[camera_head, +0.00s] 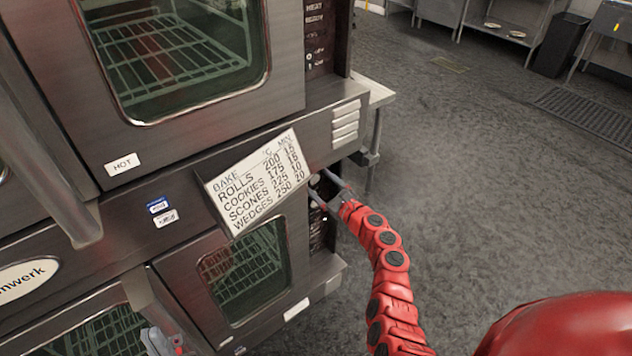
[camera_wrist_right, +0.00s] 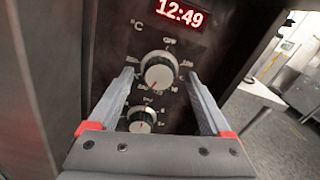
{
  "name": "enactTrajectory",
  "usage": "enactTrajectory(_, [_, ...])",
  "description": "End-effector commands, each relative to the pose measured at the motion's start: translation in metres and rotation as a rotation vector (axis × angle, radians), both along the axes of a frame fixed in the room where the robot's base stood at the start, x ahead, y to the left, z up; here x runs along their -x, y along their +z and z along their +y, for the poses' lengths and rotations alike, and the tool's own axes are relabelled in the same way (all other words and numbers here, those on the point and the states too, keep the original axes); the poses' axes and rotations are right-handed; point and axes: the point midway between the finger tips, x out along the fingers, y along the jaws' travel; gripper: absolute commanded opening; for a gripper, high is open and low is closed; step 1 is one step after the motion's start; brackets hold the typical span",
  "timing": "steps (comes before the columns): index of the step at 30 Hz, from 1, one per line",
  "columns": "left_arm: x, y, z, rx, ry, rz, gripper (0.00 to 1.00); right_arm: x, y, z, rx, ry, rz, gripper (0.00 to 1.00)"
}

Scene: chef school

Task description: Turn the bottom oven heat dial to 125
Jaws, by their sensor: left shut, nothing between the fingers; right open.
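The bottom oven's control panel (camera_head: 316,228) is a narrow dark strip right of its door. In the right wrist view, the heat dial (camera_wrist_right: 158,72), marked °C above, is a round silver-and-black knob with a printed scale. The scale numbers are too blurred to read. My right gripper (camera_wrist_right: 160,78) is open, with one finger on each side of this dial; I cannot tell whether they touch it. In the head view, my right gripper (camera_head: 327,189) reaches the panel from the right. My left gripper (camera_head: 160,342) is shut and empty at the bottom edge, before the lower oven.
A second, smaller knob (camera_wrist_right: 142,122) sits below the heat dial. A red display (camera_wrist_right: 179,13) reads 12:49 above it. A baking chart (camera_head: 258,180) hangs above the bottom oven door (camera_head: 245,270). Open grey floor (camera_head: 480,180) lies to the right.

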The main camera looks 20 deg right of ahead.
Motion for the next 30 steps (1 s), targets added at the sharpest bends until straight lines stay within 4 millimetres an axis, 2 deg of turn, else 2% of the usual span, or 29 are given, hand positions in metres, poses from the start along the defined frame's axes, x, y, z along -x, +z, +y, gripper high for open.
enactTrajectory(6, [0.000, -0.005, 0.000, 0.000, 0.000, 0.000, 0.00, -0.014, -0.002, 0.007, 0.000, 0.003, 0.003, 0.83])
enactTrajectory(15, [0.000, -0.005, 0.000, 0.000, 0.000, 0.000, 0.00, -0.016, -0.001, 0.007, 0.000, 0.001, 0.003, 0.81])
enactTrajectory(27, [0.000, -0.005, 0.000, 0.000, 0.000, 0.000, 0.00, -0.016, -0.001, 0.006, 0.001, 0.000, 0.002, 0.12])
enactTrajectory(30, [0.000, -0.005, 0.000, 0.000, 0.000, 0.000, 0.00, -0.016, -0.001, 0.006, 0.003, 0.000, 0.001, 0.11])
